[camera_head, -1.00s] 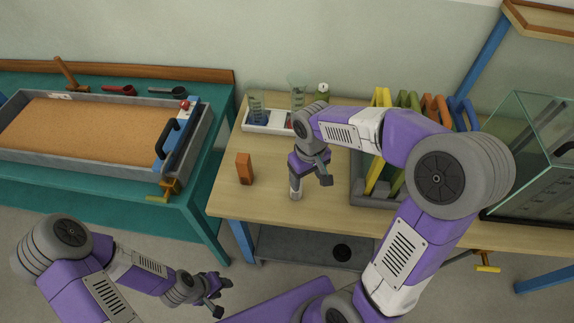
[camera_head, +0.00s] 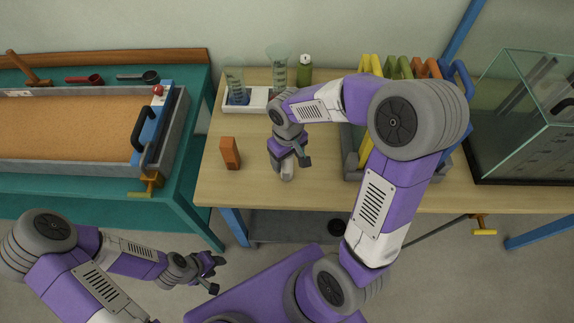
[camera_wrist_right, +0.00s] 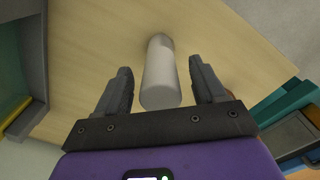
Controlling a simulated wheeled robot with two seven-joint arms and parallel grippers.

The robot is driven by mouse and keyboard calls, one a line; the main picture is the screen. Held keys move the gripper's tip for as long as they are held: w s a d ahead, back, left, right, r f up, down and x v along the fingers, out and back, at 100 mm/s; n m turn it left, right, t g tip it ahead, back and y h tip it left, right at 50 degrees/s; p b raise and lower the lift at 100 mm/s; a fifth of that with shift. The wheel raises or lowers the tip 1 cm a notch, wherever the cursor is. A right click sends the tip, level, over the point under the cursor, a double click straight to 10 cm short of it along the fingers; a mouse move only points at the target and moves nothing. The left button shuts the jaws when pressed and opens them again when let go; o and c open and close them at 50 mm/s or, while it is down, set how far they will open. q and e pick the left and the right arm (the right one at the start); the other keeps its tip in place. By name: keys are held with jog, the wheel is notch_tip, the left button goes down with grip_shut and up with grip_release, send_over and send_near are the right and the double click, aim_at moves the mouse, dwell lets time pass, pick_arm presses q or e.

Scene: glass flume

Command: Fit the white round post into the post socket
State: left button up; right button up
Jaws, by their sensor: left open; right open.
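The white round post (camera_head: 287,173) stands on the light wooden table near its front edge, partly covered by my right gripper in the head view. My right gripper (camera_head: 290,160) is open over it. In the right wrist view the post (camera_wrist_right: 160,72) shows as a pale cylinder between the two spread fingers (camera_wrist_right: 163,88), with a gap on each side. My left gripper (camera_head: 214,275) is open and empty, low at the left, away from the table. I cannot make out the post socket in either view.
An orange block (camera_head: 230,153) stands left of the post. Behind are a white tray (camera_head: 258,98) with glassware and a green bottle (camera_head: 304,70). A grey rack (camera_head: 352,172) with coloured frames and a glass tank (camera_head: 520,120) are to the right.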

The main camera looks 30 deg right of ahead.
jog(key=shift+r, duration=0.1)
jog(key=c, duration=1.3)
